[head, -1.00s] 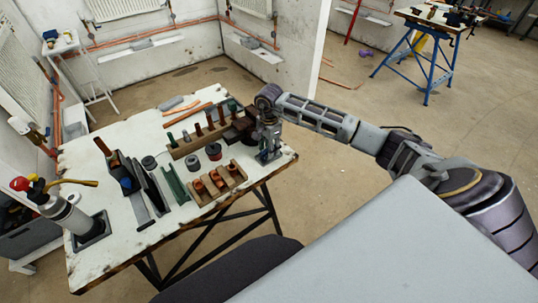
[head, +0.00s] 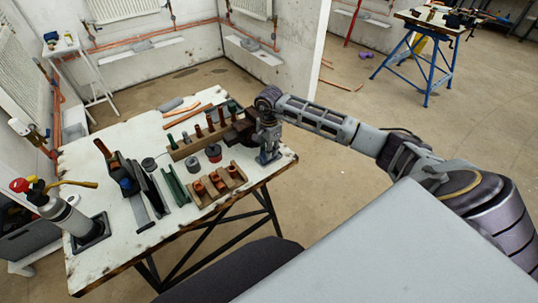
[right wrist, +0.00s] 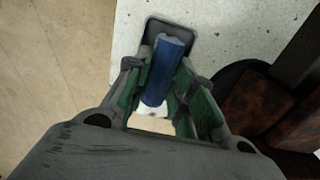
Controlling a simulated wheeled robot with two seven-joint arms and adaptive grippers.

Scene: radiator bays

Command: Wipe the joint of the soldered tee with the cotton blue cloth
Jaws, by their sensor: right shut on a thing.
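My right gripper (head: 268,156) is at the right end of the white workbench, pointing down. In the right wrist view, its green-padded fingers (right wrist: 165,105) are shut on a blue, rolled-looking piece (right wrist: 168,72), apparently the blue cloth. The cloth's far end is over a small dark grey tray (right wrist: 152,27) on the bench top. The fingers hide part of the cloth, and I cannot tell whether it touches the tray. I cannot make out the soldered tee for sure. My left gripper is not in view.
The workbench (head: 118,222) carries a wooden rack (head: 186,150) of upright tools, a wooden block with copper-coloured fittings (head: 217,183), and a torch cylinder (head: 68,214) at left. A dark brown block (head: 240,132) stands close beside my right gripper.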

